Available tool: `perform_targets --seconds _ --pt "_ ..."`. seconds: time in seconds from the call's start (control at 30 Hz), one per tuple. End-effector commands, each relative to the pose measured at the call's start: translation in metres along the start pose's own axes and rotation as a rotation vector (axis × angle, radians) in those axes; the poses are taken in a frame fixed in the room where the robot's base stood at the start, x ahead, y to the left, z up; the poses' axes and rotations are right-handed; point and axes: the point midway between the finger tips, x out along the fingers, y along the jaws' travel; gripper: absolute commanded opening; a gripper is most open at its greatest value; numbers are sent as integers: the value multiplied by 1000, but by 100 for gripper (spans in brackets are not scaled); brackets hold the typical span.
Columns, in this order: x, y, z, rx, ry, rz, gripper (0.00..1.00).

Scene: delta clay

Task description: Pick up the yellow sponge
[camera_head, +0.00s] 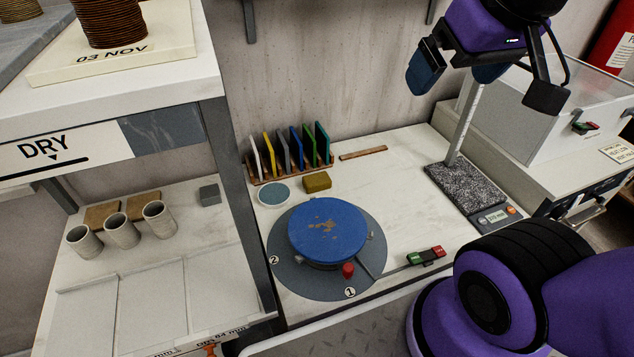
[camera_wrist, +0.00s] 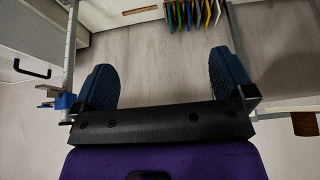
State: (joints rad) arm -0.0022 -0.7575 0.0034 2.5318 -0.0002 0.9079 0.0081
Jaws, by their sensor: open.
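The yellow sponge (camera_head: 317,182) is a small mustard-yellow block lying on the white worktop in the head view. It sits behind the blue round wheel (camera_head: 328,229), just right of a pale blue disc and in front of the rack of coloured slats. My gripper (camera_head: 445,73) is high at the upper right, well above the worktop and apart from the sponge. In the wrist view my gripper (camera_wrist: 162,85) shows its two dark blue pads wide apart with nothing between them. The sponge cannot be made out in the wrist view.
A rack of coloured slats (camera_head: 290,153) stands behind the sponge, with a brown strip (camera_head: 364,153) to its right. A pale blue disc (camera_head: 274,194) lies left of it. A scale with a post (camera_head: 466,188) stands right. A shelf unit (camera_head: 220,140) bounds the left.

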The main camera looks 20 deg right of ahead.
Motion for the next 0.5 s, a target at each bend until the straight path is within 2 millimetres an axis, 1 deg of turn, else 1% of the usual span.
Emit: perform_targets --seconds 0.17,0.37,0.5 --pt "14 0 -18 5 -26 24 100" --pt "44 0 -49 9 -66 66 100" --pt "69 -2 -70 7 -92 88 100"
